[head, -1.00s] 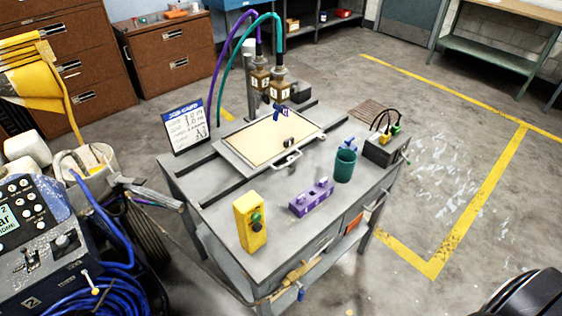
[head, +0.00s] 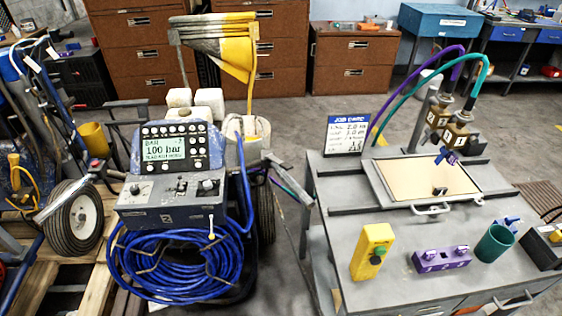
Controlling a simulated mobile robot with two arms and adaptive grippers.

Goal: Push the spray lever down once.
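The blue-grey striping machine (head: 165,175) stands left of centre in the head view. Its display reads 100 bar, beside rows of round knobs. A small lever with a pale tip (head: 211,227) sticks out at the lower right of its front, above a coil of blue hose (head: 175,262). I cannot tell for sure which part is the spray lever. Neither of my grippers is in view.
The bench also carries a purple block (head: 441,259), a teal cup (head: 494,243), a job card (head: 346,134), a framed beige panel (head: 425,178) and two spray heads with hoses. A wheeled cart and pallet boards (head: 100,282) lie left. Floor shows between the machine and the bench.

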